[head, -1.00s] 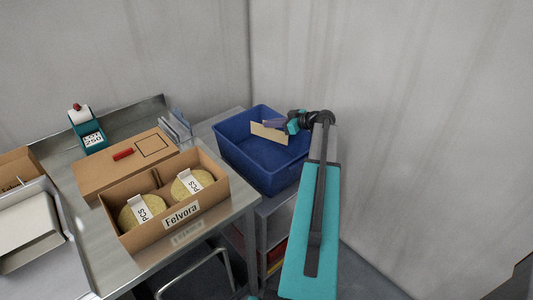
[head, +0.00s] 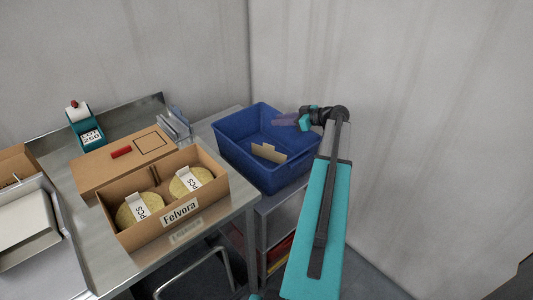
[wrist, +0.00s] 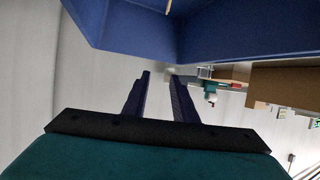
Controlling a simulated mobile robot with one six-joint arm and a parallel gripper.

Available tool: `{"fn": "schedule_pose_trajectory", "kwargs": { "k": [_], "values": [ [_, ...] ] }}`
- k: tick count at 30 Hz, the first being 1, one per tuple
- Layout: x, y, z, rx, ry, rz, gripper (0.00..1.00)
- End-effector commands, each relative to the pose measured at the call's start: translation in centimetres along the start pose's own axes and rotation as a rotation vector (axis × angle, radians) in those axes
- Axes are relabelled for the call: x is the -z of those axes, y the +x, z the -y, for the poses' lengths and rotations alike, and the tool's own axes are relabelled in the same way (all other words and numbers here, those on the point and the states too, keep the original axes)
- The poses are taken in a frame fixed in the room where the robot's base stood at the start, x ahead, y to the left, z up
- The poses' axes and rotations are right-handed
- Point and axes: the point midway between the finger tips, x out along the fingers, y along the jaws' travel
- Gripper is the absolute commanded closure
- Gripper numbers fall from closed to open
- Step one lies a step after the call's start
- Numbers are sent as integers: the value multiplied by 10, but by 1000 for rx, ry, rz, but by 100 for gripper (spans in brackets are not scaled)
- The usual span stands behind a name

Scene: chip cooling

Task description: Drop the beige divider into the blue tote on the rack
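The beige divider (head: 268,153) lies inside the blue tote (head: 240,166), tilted against its inside and apart from my gripper. The tote stands on the rack (head: 284,205) in the corner, right of the steel table. My gripper (head: 280,120) is above the tote's back right rim. In the wrist view my gripper (wrist: 158,95) has its two fingers apart with nothing between them. The tote's blue wall (wrist: 215,38) fills the top of that view.
A cardboard box marked Felvora (head: 181,211) holds two round packs on the steel table (head: 90,240). Behind it are a closed carton (head: 92,178), a teal label dispenser (head: 85,128) and a clear holder (head: 174,124). Walls close in behind and right of the tote.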

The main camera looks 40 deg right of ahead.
Motion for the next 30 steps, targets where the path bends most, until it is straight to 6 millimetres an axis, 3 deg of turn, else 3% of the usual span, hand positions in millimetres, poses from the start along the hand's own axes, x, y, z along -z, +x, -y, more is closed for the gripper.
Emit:
{"fn": "schedule_pose_trajectory", "kwargs": {
  "k": [9,15,21,30],
  "values": [
    [-2,-52,0,-1,-1,0,75],
    [-2,-76,0,0,0,0,75],
    [0,-86,1,2,0,1,75],
    [0,-87,1,2,0,1,75]
  ]
}}
